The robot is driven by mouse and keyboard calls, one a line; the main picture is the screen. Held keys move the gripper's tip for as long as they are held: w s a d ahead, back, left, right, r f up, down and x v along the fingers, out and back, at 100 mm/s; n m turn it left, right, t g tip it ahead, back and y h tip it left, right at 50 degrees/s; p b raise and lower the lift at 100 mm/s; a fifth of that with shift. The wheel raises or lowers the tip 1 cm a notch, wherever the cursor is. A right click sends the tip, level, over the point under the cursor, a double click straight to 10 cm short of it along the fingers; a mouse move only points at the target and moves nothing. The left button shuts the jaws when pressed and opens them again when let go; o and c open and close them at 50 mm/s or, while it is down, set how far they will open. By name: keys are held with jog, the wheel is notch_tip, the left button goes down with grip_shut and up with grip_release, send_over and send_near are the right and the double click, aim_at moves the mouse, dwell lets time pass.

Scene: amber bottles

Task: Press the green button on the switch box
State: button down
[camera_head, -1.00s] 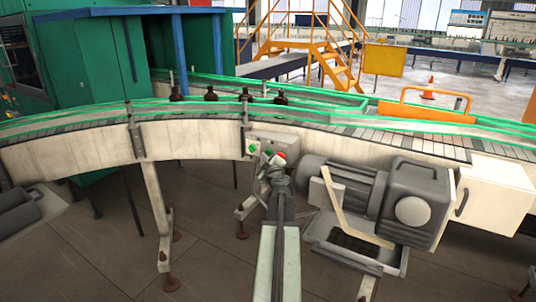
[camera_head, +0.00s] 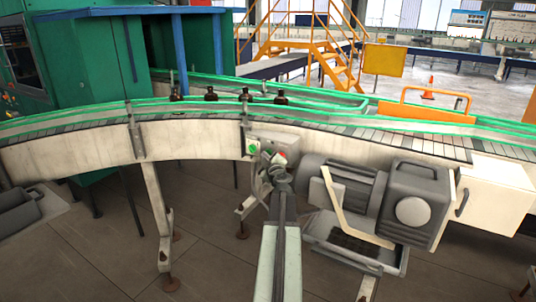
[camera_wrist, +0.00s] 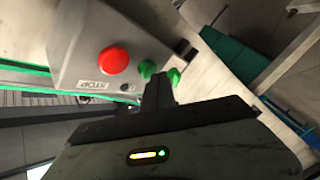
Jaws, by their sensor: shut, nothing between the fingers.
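The grey switch box (camera_head: 272,140) is mounted on the side of the curved conveyor in the head view, partly hidden by my arm. In the wrist view the box (camera_wrist: 85,45) shows a red button (camera_wrist: 114,61) beside a STOP label, and two green parts (camera_wrist: 147,68) and (camera_wrist: 174,77) at its right end. My gripper (camera_wrist: 158,80) is shut and empty, its tips right at the green parts and partly covering them. I cannot tell whether the tips touch the green button. In the head view my gripper (camera_head: 264,162) is in front of the box.
The conveyor (camera_head: 80,145) curves behind the box, with several amber bottles (camera_head: 211,95) on it. A grey motor (camera_head: 345,190) and a cream box (camera_head: 490,195) stand close on the right. A conveyor leg (camera_head: 160,215) stands on the left, with open floor around it.

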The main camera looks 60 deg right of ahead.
jog(key=shift+d, duration=0.35)
jog(key=shift+a, duration=0.1)
dwell(0.5)
jog(key=shift+a, duration=0.8)
jog(key=shift+a, duration=0.1)
jog(key=a, duration=0.4)
jog(key=shift+a, duration=0.4)
jog(key=shift+w, duration=0.1)
